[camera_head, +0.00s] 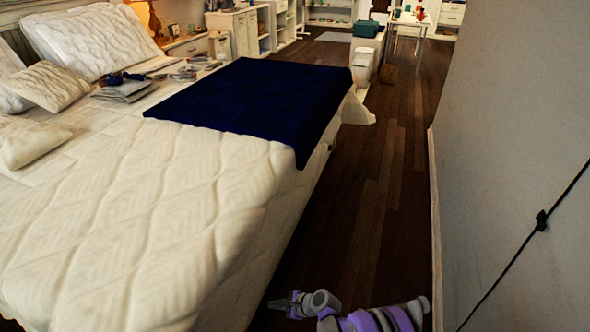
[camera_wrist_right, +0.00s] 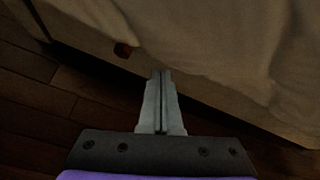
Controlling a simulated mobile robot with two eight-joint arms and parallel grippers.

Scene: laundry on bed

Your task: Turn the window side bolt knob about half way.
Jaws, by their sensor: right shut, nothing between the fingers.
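No window and no bolt knob can be made out in either view. My right gripper (camera_head: 283,303) is low at the bottom of the head view, beside the near side of the bed and above the dark floor. In the right wrist view my right gripper (camera_wrist_right: 160,74) has its two fingers together with nothing between them. They point toward the pale cloth on the bed's side. My left gripper is not in view.
The bed (camera_head: 215,190) with a dark blue blanket (camera_head: 255,100) fills the left. A grey wall (camera_head: 500,140) stands at the right, with a thin black line and small dark piece (camera_head: 541,220) on it. The wooden floor (camera_head: 375,190) between them is a clear strip.

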